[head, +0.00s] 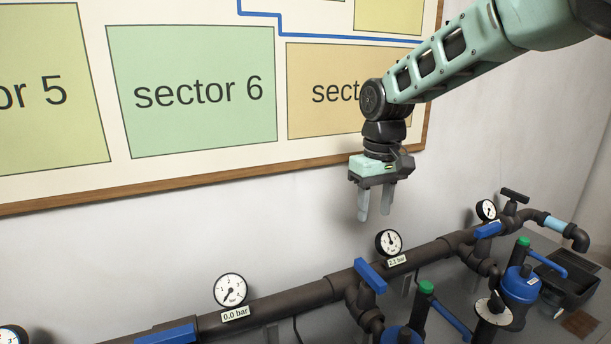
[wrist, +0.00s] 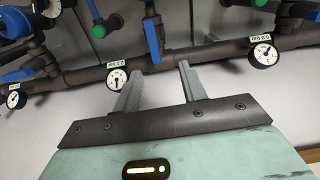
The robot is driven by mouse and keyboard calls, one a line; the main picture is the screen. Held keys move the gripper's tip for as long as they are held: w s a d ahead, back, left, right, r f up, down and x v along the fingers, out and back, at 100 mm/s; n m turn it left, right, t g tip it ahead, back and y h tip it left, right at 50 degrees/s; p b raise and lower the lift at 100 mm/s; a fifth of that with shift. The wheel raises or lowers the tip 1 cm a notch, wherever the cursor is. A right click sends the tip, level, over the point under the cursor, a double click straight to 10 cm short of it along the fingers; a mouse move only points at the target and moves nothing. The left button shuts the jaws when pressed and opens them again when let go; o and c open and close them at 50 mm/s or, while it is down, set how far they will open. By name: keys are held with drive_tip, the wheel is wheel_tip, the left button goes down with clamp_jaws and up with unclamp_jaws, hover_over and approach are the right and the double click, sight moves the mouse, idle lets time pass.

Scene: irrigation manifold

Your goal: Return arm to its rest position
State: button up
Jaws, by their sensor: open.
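My gripper (head: 376,204) hangs from my pale green arm in the head view, pointing down, in front of the wall. Its two grey fingers are apart with nothing between them. In the wrist view the open fingers (wrist: 160,85) reach toward the manifold pipe (wrist: 180,62). In the head view the gripper is above the dark manifold pipe (head: 290,300) and appears clear of it. The gauge marked 2.1 bar (head: 389,243) is just below and right of the fingertips in the head view.
A sector map board (head: 205,150) hangs on the wall behind my arm. Along the pipe are a gauge marked 0.0 bar (head: 230,290), blue valve handles (head: 370,275) and blue-topped valve bodies (head: 521,283). A dark open box (head: 570,283) stands at the right.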

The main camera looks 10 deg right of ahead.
drive_tip(key=s+a+f+n, duration=0.1)
drive_tip(key=s+a, duration=0.2)
drive_tip(key=s, duration=0.5)
drive_tip(key=s+a+n, duration=0.1)
drive_tip(key=s+a, duration=0.3)
drive_tip(key=s, duration=0.3)
drive_tip(key=s+d+f+n, duration=0.1)
drive_tip(key=s+f, duration=0.1)
drive_tip(key=s, duration=0.6)
drive_tip(key=s+f, duration=0.2)
drive_tip(key=s, duration=0.7)
drive_tip(key=shift+d+f+n, duration=0.25)
drive_tip(key=shift+d+n, duration=0.1)
drive_tip(key=shift+n, duration=0.05)
